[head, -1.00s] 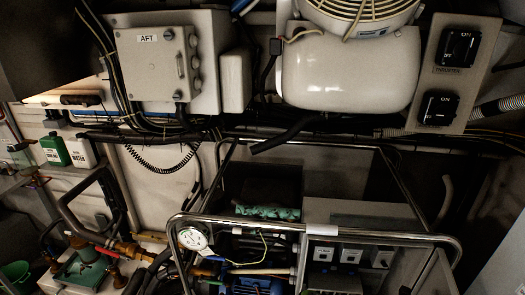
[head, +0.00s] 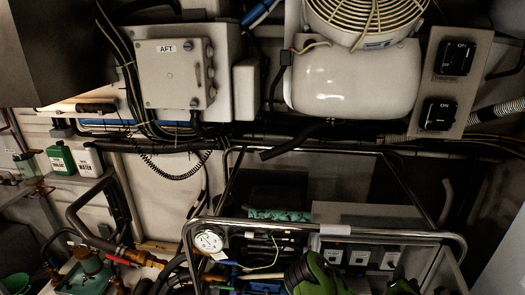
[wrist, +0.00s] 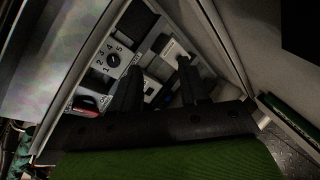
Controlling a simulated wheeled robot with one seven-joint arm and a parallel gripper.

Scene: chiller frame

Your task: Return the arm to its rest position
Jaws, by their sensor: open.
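My gripper (wrist: 158,68) shows in the wrist view as two dark fingers standing apart with nothing between them. Behind the fingers is a panel with a numbered dial (wrist: 113,60) and pale switch blocks, inside a metal frame. In the head view, a green part of my arm (head: 318,274) shows at the bottom, in front of the tubular frame (head: 400,236); the fingertips cannot be made out there.
A round gauge (head: 208,241) sits on the tubular frame's left corner. A grey AFT box (head: 172,75), a white tank (head: 355,80) and a switch panel (head: 450,80) are on the wall above. Green and white bottles (head: 61,159) stand at left. Pipes and hoses crowd the lower left.

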